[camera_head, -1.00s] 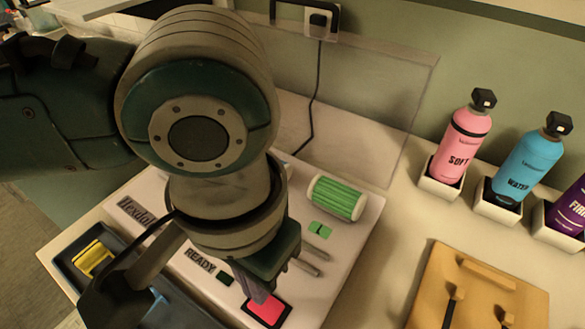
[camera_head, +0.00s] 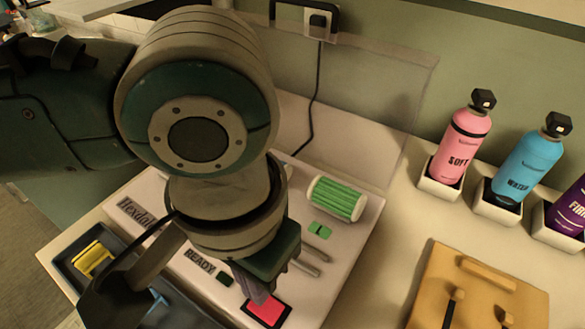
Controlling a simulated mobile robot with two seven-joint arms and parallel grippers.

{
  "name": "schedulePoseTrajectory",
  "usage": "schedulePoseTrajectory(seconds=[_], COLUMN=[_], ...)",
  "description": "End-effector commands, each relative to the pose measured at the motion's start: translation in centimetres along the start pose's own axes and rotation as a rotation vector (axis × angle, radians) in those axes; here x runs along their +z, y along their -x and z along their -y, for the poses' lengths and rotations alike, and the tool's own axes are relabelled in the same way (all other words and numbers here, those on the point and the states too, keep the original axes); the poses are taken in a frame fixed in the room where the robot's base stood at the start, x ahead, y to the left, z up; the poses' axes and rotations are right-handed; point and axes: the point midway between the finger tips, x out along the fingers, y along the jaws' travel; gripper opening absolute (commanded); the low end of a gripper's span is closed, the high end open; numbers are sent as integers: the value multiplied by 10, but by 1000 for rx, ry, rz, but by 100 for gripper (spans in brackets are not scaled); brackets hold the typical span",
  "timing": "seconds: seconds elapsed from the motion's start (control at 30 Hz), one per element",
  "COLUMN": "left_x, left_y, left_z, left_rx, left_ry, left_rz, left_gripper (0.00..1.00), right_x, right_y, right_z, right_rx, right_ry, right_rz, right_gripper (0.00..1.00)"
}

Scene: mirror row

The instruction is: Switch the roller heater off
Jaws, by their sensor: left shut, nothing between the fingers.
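The roller heater is a pale panel (camera_head: 345,243) on the counter, partly hidden by my left arm. It carries a green ribbed roller (camera_head: 336,199), a small green piece (camera_head: 320,230), two grey pegs (camera_head: 312,258), a dark square beside the word READY (camera_head: 224,279) and a pink-red square in a black frame (camera_head: 267,312). My left gripper (camera_head: 258,297) points down, shut and empty, with its fingertips at the upper edge of the red square. I cannot tell if they touch it. My right gripper is not in view.
A dark tray with a yellow item (camera_head: 92,259) lies at the left. Pink (camera_head: 465,142), blue (camera_head: 527,165) and purple bottles stand in white holders at the right. A wooden board (camera_head: 480,290) lies at the lower right. A clear screen and a cable to a wall socket (camera_head: 318,20) are behind.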

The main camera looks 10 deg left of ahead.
Motion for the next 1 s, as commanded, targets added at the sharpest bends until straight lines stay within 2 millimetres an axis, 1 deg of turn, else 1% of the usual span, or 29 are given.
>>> schedulePoseTrajectory(seconds=[0.53,1.0], left_x=[0,0], left_y=[0,-7], left_z=[0,0], left_rx=[0,1], left_ry=[0,0], left_rz=[0,1], left_gripper=[0,0], right_x=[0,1], right_y=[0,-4], right_z=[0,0], right_rx=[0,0], right_ry=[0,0], right_rz=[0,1], right_gripper=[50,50])
